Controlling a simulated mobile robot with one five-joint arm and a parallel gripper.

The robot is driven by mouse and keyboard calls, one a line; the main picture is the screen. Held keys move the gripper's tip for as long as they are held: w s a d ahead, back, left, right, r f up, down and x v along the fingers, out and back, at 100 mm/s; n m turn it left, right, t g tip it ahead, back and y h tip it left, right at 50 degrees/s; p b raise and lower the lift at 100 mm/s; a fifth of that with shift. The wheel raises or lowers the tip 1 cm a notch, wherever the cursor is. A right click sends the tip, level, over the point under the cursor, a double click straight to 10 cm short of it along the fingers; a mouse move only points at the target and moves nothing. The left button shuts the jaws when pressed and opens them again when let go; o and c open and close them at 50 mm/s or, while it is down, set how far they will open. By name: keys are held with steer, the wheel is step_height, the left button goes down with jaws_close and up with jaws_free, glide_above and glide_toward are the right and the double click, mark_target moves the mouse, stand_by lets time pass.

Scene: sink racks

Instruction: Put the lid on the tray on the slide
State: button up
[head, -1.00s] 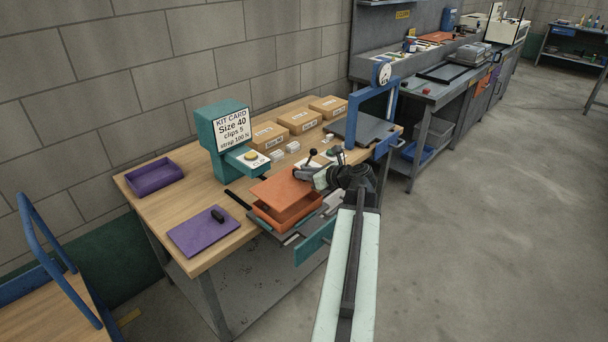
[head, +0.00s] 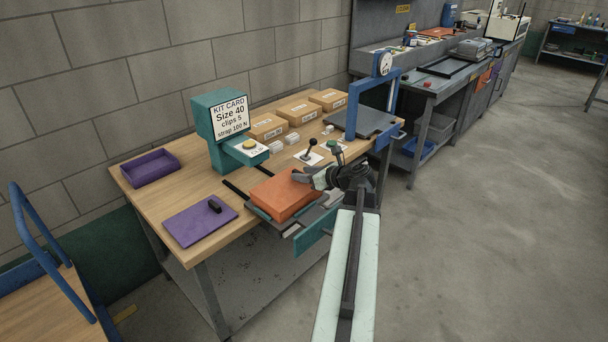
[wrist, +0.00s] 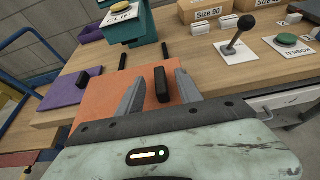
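The orange lid (head: 278,190) lies on the orange tray (head: 290,212), which rests on the slide (head: 262,214) at the table's front edge. Together they look like one closed block. In the wrist view the lid (wrist: 103,104) lies flat beneath my gripper (wrist: 160,80). The lid's black handle (wrist: 162,86) stands between my two fingers, with orange showing on both sides of it. My gripper is open around the handle. In the head view my gripper (head: 302,176) is over the lid's right part and hides it there.
A purple lid (head: 200,221) and a purple tray (head: 150,168) are on the left. The teal kit-card stand (head: 215,155) is behind the slide. Levers (head: 311,146) and small boxes (head: 298,112) are behind and right. A blue frame (head: 353,115) stands farther right.

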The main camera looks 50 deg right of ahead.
steer(key=p+v, duration=0.3)
steer(key=v, duration=0.4)
steer(key=shift+s, duration=0.4)
steer(key=shift+w+a+r, duration=0.1)
steer(key=shift+r, duration=0.05)
